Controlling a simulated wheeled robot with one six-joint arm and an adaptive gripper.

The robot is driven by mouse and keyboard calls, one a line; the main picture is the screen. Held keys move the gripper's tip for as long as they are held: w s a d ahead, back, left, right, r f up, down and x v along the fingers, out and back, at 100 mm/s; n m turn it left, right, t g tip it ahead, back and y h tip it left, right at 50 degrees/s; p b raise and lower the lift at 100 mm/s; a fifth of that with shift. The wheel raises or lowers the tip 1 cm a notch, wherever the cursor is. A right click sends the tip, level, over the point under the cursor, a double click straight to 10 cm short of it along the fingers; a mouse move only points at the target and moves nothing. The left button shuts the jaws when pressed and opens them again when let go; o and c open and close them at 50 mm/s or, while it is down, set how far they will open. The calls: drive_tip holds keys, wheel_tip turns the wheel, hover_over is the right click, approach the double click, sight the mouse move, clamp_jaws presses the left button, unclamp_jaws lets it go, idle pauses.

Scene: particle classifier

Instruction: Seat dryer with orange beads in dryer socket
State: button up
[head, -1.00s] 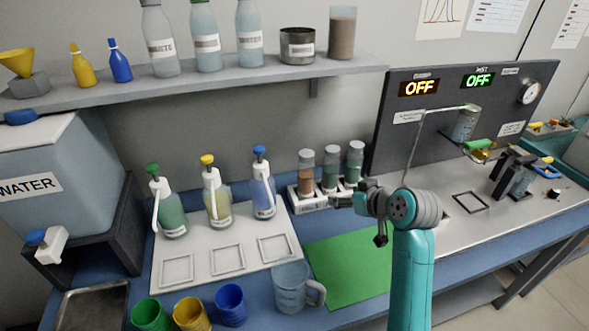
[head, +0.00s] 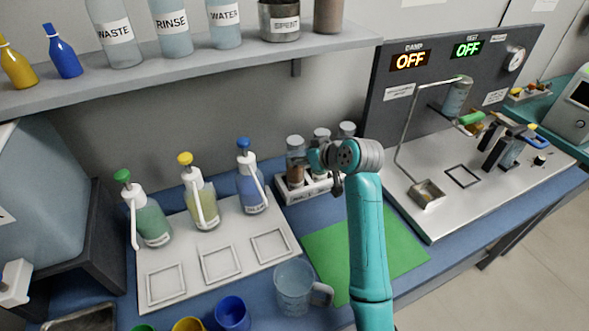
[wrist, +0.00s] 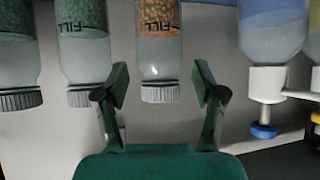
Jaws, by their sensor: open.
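The dryer with orange beads (head: 295,166) is a clear cylinder standing at the left end of a white rack (head: 312,191). In the wrist view, which appears upside down, the dryer (wrist: 160,38) shows a "FILL" mark and a ribbed grey cap. My gripper (wrist: 162,82) is open. Its fingers appear on either side of the dryer's cap end, with gaps at both sides; how deep the dryer lies between them is unclear. In the head view my arm's wrist partly hides the rack. I cannot tell which fitting is the dryer socket.
Two green-bead dryers (wrist: 84,40) stand beside the orange one. Blue pump bottle (head: 250,190) is close to the rack's left. A beaker (head: 294,287) stands in front, beside a green mat (head: 405,255). A bench (head: 440,215) with panel (head: 425,95) and clamped cylinder (head: 457,98) is right.

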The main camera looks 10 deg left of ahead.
sight(295, 169)
drive_tip(key=shift+x, duration=2.5)
drive_tip(key=shift+r, duration=0.1)
clamp_jaws()
